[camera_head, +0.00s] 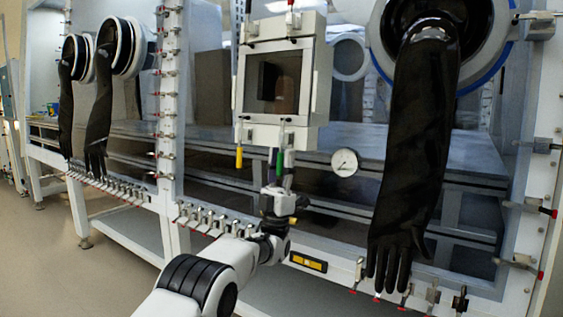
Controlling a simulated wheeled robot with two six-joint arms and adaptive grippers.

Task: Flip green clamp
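The green clamp handle (280,161) hangs below the white box-like port with a dark window. My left arm comes up from the bottom, and its gripper (278,184) points upward just under and around the green handle. The fingertips overlap the handle in this view. The fingers are small and dark, so I cannot tell whether they are open or shut, or whether they touch the handle. My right gripper is not in view.
A yellow clamp handle (239,157) hangs to the left, below the white port (281,80). A round gauge (345,162) is to the right. A long black glove (411,150) hangs further right. Rows of small clamps line the glovebox frame.

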